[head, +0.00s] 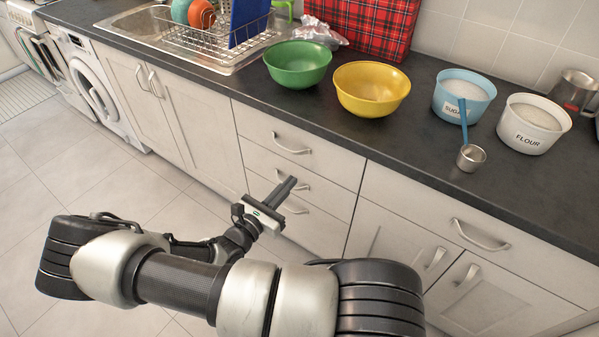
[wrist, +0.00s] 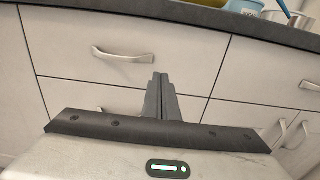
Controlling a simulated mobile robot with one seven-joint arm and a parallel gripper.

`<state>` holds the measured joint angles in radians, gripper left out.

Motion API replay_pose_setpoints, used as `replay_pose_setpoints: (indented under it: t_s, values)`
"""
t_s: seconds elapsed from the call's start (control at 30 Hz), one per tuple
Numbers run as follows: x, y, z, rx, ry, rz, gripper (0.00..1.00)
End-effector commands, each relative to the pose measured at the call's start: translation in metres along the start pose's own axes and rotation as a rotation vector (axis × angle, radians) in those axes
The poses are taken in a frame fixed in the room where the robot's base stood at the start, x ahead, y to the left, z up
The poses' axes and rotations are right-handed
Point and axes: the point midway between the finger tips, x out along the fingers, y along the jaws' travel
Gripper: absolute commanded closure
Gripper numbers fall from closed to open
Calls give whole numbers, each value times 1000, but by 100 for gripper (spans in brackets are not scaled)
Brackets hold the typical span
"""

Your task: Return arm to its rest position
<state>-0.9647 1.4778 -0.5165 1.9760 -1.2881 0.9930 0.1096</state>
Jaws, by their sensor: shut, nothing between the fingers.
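My gripper (head: 288,186) is in front of the white drawers below the counter in the head view. Its fingers are together with nothing between them. In the wrist view the shut fingers (wrist: 160,98) point at the drawer fronts, with a drawer handle (wrist: 124,54) to their upper left. From these views I cannot tell whether the fingertips touch a drawer front. My arm (head: 200,280) is bent across the lower part of the head view.
The dark counter (head: 400,140) bears a green bowl (head: 297,64), a yellow bowl (head: 371,88), a sugar tub (head: 464,92), a flour tub (head: 534,122) and a measuring scoop (head: 470,157). Drawer handles (head: 292,144) stick out near my gripper. Tiled floor (head: 60,200) is clear at left.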

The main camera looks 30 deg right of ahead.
Motion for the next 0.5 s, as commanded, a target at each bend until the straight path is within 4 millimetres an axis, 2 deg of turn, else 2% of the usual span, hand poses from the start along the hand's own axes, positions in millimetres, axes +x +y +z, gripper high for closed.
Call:
replay_pose_setpoints:
  t_s: [0.1, 0.2, 0.5]
  values:
    - [-16, 0, 0, 2, 1, 1, 100]
    - [-23, 0, 0, 1, 2, 0, 100]
    - [-27, -2, 2, 12, 9, -15, 100]
